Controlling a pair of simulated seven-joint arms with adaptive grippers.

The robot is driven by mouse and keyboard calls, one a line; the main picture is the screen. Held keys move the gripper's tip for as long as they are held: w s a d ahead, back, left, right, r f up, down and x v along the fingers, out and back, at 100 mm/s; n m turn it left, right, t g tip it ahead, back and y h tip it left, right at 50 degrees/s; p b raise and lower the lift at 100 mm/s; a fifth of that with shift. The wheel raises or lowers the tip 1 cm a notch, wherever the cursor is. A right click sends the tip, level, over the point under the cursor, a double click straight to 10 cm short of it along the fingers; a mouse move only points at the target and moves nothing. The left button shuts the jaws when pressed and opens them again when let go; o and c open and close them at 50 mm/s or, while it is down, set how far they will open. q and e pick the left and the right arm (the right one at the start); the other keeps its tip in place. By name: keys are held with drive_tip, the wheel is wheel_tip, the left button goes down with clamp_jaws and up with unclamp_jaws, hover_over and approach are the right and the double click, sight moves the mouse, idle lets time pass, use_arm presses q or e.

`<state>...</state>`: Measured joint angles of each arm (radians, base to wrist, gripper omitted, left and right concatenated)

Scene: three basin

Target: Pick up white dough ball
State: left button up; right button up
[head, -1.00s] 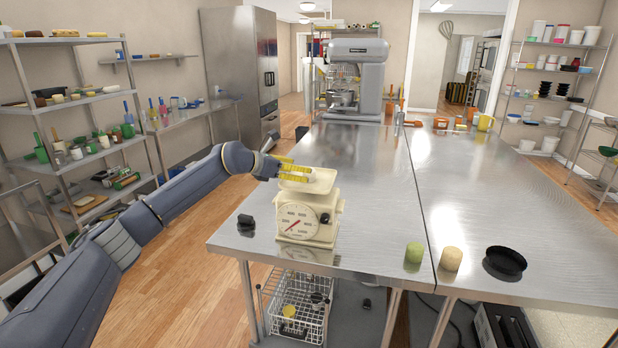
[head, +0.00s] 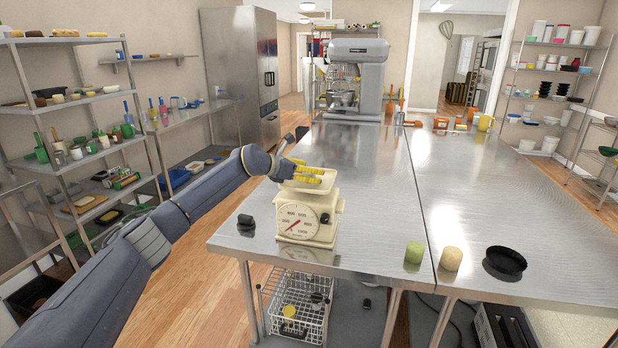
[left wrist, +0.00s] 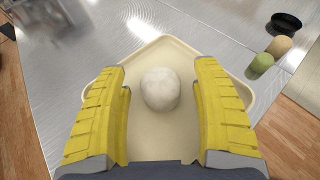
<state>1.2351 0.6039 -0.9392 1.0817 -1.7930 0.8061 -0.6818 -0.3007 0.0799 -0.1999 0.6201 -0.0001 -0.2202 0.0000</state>
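The white dough ball (left wrist: 160,89) lies in the cream tray of the kitchen scale (left wrist: 187,55), seen in the left wrist view. The scale (head: 303,222) stands near the left front of the steel table in the head view, where I cannot make out the ball. My left gripper (left wrist: 162,95) has yellow ridged fingers, open, one on each side of the ball with a gap to both. In the head view my left gripper (head: 312,176) is over the scale's tray. My right gripper is not in view.
A green cylinder (head: 414,252), a tan cylinder (head: 451,259) and a black round dish (head: 505,262) stand at the table's front right. A small black object (head: 246,222) lies left of the scale. A mixer (head: 355,80) stands at the back. The middle of the table is clear.

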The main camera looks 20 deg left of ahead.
use_arm(q)
drive_tip(key=c, duration=1.2)
